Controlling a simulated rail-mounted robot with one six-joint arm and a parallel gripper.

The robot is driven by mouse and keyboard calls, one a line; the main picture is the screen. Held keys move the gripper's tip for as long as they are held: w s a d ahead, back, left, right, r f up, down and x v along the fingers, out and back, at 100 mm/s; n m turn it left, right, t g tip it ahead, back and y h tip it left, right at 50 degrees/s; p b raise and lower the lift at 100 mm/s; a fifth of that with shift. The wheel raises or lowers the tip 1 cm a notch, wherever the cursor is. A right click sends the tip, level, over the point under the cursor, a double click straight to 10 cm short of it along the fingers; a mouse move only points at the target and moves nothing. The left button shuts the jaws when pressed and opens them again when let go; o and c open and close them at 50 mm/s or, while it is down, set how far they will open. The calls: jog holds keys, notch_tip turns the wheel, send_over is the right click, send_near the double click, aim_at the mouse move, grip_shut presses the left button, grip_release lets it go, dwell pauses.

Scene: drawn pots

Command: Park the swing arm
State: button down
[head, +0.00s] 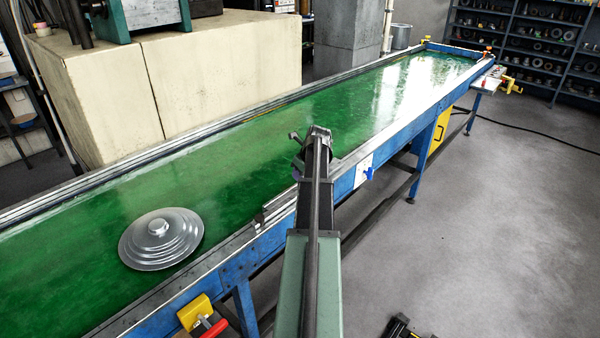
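A long grey-green beam with a dark bar along its top runs up from the bottom centre to the near edge of the green table, and I take it as my arm. My gripper (297,150) seems to be the small dark end piece over the table, seen from behind. Its fingers are too small and too hidden to tell open from shut, and I see nothing clearly held. I cannot make out a separate swing arm for certain. A black piece (402,328) shows at the bottom edge, right of the beam, cut off by the frame.
The long green table (230,150) has a raised blue frame. A stepped silver disc (160,238) lies on it at left. A yellow and red clamp (200,315) sits on the near edge. Pale blocks (205,75) stand behind. The grey floor at right is mostly clear.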

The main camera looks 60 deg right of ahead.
jog(key=shift+s, duration=0.15)
jog(key=c, duration=0.8)
grip_release()
jog(key=p+v, duration=1)
jog(key=shift+s+r, duration=0.2)
jog(key=shift+r, duration=0.15)
